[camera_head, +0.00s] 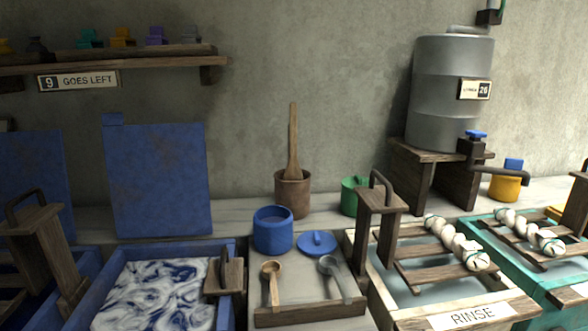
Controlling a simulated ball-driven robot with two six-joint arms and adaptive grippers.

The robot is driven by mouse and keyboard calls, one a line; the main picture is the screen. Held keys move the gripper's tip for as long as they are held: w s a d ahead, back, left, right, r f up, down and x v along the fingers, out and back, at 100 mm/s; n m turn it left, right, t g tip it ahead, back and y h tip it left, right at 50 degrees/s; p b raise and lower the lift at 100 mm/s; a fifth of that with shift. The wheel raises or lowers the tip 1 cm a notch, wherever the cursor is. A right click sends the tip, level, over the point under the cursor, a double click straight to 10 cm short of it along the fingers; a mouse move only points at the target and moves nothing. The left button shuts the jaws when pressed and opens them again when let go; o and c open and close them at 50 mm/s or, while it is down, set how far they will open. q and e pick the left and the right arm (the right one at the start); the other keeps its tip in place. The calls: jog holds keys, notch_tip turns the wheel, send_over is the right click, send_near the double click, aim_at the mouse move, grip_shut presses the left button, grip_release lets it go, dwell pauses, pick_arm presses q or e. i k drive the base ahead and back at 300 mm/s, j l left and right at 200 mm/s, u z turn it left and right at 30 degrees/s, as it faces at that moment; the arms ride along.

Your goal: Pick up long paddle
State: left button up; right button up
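A long wooden paddle (293,137) stands nearly upright in a brown pot (292,197) at the back of the counter, near the wall. Its lower end is hidden inside the pot. Neither of my grippers shows in the head view.
A blue pot (272,232) stands in front of the brown pot, beside a blue lid (317,242). A tray (310,314) holds a wooden spoon (271,281) and a grey spoon (335,277). A green pot (349,197) and a handled wooden block (380,212) stand to the right.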

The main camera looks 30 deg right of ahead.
aim_at(293, 173)
jog(key=z, duration=1)
jog(key=l+z, duration=0.25)
jog(key=l, duration=0.25)
jog(key=i+l+z, duration=0.1)
jog(key=l+z, duration=0.15)
jog(key=l, duration=0.2)
jog(key=i+l+z, duration=0.1)
jog(key=l+z, duration=0.15)
jog(key=l, duration=0.25)
